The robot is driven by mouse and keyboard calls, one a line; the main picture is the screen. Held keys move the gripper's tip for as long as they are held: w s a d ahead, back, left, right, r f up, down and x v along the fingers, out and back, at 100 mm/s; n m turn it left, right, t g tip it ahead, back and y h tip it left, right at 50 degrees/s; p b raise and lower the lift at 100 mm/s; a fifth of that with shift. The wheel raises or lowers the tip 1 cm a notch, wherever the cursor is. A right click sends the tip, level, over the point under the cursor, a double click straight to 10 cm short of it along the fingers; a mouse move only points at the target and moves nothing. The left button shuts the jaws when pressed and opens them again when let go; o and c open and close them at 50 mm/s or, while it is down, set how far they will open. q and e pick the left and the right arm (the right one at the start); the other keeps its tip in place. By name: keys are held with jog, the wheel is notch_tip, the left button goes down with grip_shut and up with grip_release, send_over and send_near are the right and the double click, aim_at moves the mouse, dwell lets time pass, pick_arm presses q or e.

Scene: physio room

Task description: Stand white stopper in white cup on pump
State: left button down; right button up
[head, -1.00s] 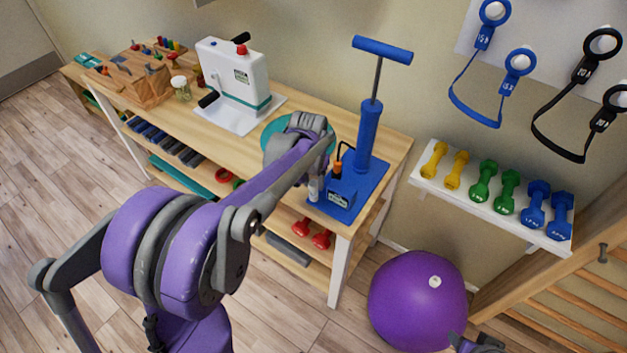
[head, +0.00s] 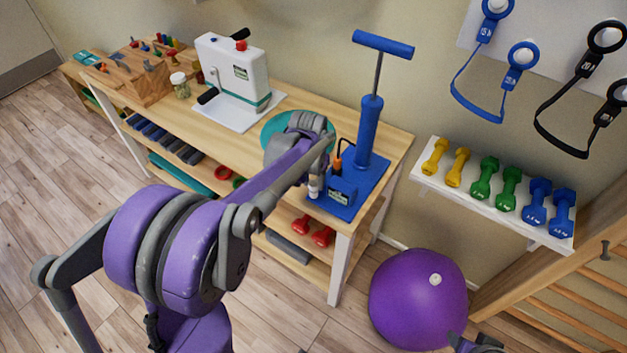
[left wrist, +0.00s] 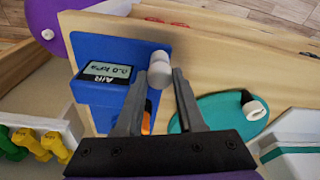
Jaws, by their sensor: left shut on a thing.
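The white stopper (left wrist: 159,74) is between the fingertips of my left gripper (left wrist: 163,80) in the left wrist view, and the gripper is shut on it. A short white cylinder, seemingly the white cup (left wrist: 148,54), is right beyond the stopper at the corner of the blue pump base (left wrist: 118,50). The two overlap in the picture, and I cannot tell whether they touch. In the head view my left gripper (head: 316,178) is at the front-left corner of the blue pump (head: 369,130), with white parts below it. My right gripper (head: 478,345) shows only partly at the bottom edge.
A teal disc (left wrist: 206,106) with a white-and-black piece (left wrist: 252,107) lies beside the pump. A white machine (head: 235,75) stands further left on the wooden bench (head: 165,112). A dumbbell shelf (head: 487,208) and purple ball (head: 418,300) are to the right.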

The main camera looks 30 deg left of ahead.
pick_arm(q)
jog(key=shift+f, duration=0.35)
jog(key=shift+c, duration=2.2)
grip_release()
jog(key=shift+c, duration=0.4)
jog(key=shift+o, duration=0.6)
jog(key=shift+r, duration=0.15)
